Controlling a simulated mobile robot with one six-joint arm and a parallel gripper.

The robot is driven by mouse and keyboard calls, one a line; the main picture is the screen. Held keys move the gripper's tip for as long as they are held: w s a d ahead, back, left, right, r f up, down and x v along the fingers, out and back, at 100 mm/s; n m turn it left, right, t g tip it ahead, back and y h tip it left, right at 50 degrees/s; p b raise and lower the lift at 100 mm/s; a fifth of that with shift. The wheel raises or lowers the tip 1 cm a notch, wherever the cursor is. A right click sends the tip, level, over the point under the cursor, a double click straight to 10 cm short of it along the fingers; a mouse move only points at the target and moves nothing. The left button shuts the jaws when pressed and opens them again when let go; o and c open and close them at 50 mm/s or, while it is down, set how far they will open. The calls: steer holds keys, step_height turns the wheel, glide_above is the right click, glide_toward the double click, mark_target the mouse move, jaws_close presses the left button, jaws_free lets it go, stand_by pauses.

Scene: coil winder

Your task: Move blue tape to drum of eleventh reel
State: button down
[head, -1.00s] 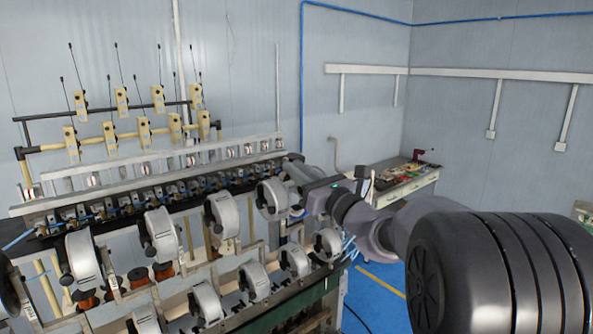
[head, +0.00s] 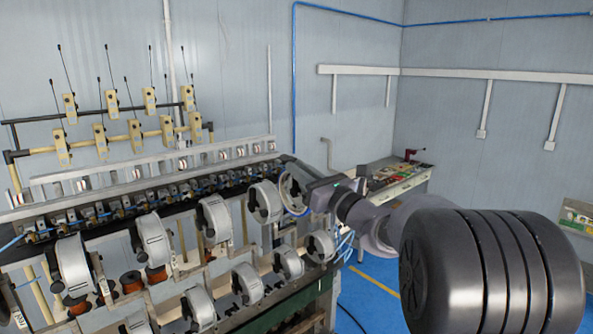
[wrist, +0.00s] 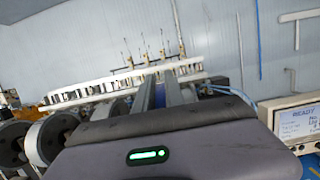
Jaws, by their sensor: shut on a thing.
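My gripper (head: 298,195) is at the right end of the winder's upper row of reels, partly behind my own arm in the head view. In the wrist view its two long fingers (wrist: 160,88) point away toward the machine, with a strip of blue tape (wrist: 160,96) showing between them. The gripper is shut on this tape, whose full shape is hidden. The reels are pale grey drums with dark hubs, such as an upper-row reel (head: 265,201) just left of the gripper. I cannot tell which reel is the eleventh.
A lower row of reels (head: 289,262) runs below the gripper. Behind are the winder's rail (head: 150,183) and yellow tensioners (head: 100,141). A bench with small items (head: 400,180) stands at the back right. A display unit (wrist: 297,121) is at right in the wrist view.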

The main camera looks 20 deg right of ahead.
steer(key=shift+w+d, duration=0.25)
steer(key=shift+d, duration=0.35)
steer(key=shift+d, duration=0.2)
steer(key=c, duration=1.7)
jaws_free()
steer(key=shift+s+d+f+b, duration=0.25)
steer(key=shift+s+b, duration=0.1)
steer(key=shift+s, duration=0.25)
steer(key=v, duration=0.1)
steer(key=b+v, duration=0.1)
steer(key=v, duration=0.1)
steer(key=b+v, duration=0.1)
steer(key=shift+s+d+r, duration=0.1)
steer(key=shift+s+r, duration=0.25)
